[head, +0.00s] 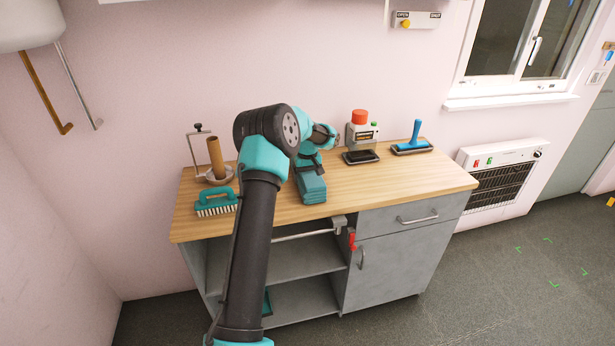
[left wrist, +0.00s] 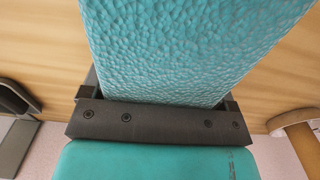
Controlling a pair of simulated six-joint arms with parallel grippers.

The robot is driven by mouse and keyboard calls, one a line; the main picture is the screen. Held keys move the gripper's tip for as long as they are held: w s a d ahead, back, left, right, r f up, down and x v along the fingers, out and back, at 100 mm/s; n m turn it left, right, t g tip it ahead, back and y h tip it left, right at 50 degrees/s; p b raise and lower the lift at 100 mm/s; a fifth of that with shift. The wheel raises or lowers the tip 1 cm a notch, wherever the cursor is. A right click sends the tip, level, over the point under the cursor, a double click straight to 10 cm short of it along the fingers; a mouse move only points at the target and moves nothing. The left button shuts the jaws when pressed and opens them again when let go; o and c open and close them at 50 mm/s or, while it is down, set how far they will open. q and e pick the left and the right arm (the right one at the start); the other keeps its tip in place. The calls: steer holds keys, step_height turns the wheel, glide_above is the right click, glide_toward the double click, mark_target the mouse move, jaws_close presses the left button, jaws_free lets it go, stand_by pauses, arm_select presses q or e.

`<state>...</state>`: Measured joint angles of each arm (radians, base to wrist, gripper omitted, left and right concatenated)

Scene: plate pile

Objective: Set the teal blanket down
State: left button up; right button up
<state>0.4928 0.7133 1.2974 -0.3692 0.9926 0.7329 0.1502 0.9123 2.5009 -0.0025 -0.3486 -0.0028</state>
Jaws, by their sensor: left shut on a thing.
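The teal blanket (head: 312,190) is a narrow folded block over the middle of the wooden worktop. In the left wrist view the blanket (left wrist: 190,45) has a dimpled surface and runs up from between the jaws. My left gripper (head: 309,168) is shut on its end; in the left wrist view the dark gripper (left wrist: 160,112) spans the blanket's width. I cannot tell whether the blanket touches the worktop. My right gripper is not in view.
The wooden worktop (head: 405,182) is clear at the front right. Left of the blanket are a teal-handled brush (head: 214,202) and a brown roll on a stand (head: 216,158). Behind are a red-topped device (head: 360,128) and a blue-handled tool (head: 414,136).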

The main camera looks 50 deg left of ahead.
arm_select(q)
steer(key=shift+f, duration=0.1)
steer(key=o, duration=1.2)
steer(key=shift+c, duration=0.2)
step_height(320, 180, up, 12)
steer(key=shift+r, duration=0.15)
